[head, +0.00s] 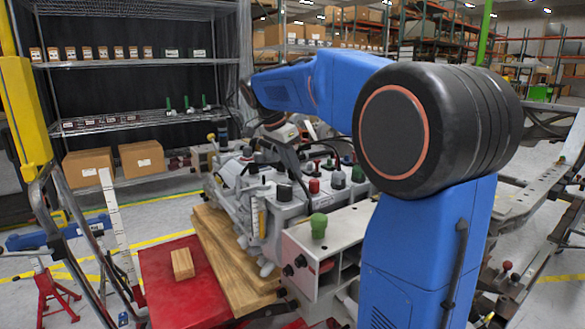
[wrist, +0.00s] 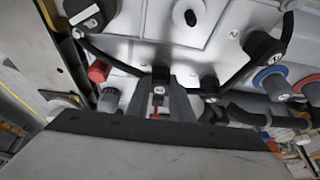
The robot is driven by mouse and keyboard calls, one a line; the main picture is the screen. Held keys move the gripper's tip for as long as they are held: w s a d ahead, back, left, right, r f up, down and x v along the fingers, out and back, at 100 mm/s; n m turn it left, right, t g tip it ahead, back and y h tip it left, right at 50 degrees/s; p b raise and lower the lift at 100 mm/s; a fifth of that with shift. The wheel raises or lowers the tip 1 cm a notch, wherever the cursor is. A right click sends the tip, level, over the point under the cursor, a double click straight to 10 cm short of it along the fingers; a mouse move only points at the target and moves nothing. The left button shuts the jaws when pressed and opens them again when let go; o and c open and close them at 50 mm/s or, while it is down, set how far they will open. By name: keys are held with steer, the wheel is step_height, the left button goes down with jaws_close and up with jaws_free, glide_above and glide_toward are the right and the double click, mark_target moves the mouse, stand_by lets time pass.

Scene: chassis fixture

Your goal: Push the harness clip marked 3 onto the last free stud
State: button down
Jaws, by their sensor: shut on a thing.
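In the wrist view my gripper (wrist: 161,104) reaches in from the bottom edge. Its two grey fingers are shut on a small black harness clip (wrist: 159,75), which carries a pale mark too small to read. Black cable runs away from this clip on both sides. Another black clip with a white label (wrist: 84,18) sits at the upper left, and one with a round mark (wrist: 262,47) at the upper right. A dark oval stud (wrist: 191,17) stands bare on the pale plate (wrist: 165,22). In the head view the clips are too small to tell apart.
Red and blue ringed posts stand right in the wrist view, and a red cap (wrist: 98,71) left. A wooden block (head: 182,264) lies on the red surface (head: 160,300).

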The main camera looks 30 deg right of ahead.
steer(key=shift+f, duration=0.25)
steer(key=c, duration=1.5)
jaws_free()
steer(key=shift+r, duration=3.05)
